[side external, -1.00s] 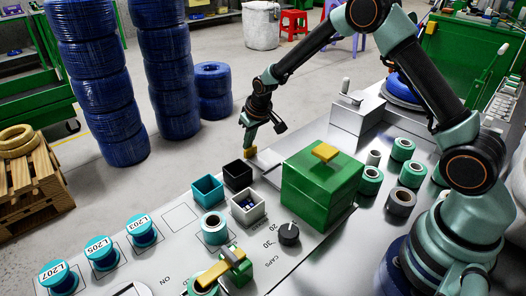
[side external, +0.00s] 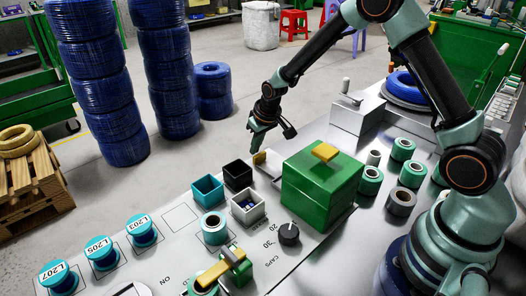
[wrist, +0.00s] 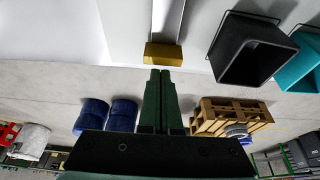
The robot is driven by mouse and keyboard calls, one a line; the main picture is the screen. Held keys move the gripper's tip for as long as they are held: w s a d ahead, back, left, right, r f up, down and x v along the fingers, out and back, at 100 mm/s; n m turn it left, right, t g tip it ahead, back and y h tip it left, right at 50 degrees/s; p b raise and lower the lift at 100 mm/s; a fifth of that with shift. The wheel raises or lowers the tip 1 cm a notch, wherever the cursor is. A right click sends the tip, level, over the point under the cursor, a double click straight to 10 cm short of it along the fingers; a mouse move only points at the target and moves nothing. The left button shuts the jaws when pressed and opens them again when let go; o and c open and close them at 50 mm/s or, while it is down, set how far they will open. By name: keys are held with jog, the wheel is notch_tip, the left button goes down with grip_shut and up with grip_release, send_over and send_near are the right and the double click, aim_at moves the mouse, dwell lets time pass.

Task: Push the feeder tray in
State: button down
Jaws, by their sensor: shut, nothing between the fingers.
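The feeder tray (side external: 270,163) is a light grey channel with a yellow end block (side external: 259,158). It lies at the far edge of the bench, left of the green box's back. In the wrist view the yellow end block (wrist: 163,54) is just ahead of my fingertips, with the grey tray (wrist: 168,18) running up behind it. My gripper (side external: 252,128) is shut and empty, above and just beyond the yellow end in the side view. My gripper's fingertips (wrist: 160,72) look close to the block; I cannot tell whether they touch it.
A black bin (side external: 238,174), a teal bin (side external: 207,189) and a white bin (side external: 249,208) stand left of the tray. The green box (side external: 322,182) with a yellow lid knob is to its right. Open floor lies beyond the bench edge.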

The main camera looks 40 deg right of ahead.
jog(key=w, duration=0.2)
jog(key=shift+w, duration=0.35)
jog(key=shift+w+r, duration=0.1)
jog(key=shift+w, duration=0.2)
jog(key=v, duration=0.9)
jog(key=shift+s, duration=0.2)
jog(key=c, duration=1.1)
grip_release()
jog(key=shift+r, duration=0.35)
jog(key=shift+o, duration=1.1)
jog(key=shift+s+m, duration=0.1)
jog(key=shift+m, duration=0.2)
jog(key=f+m+g, duration=0.1)
jog(key=f+m, duration=0.2)
jog(key=m, duration=0.2)
jog(key=s+f+m+g, duration=0.1)
jog(key=f+m, duration=0.2)
jog(key=m, duration=0.3)
jog(key=f+m+g, duration=0.1)
jog(key=f+m, duration=0.2)
jog(key=m, duration=0.3)
jog(key=shift+s+f+g, duration=0.3)
jog(key=shift+f+g, duration=0.1)
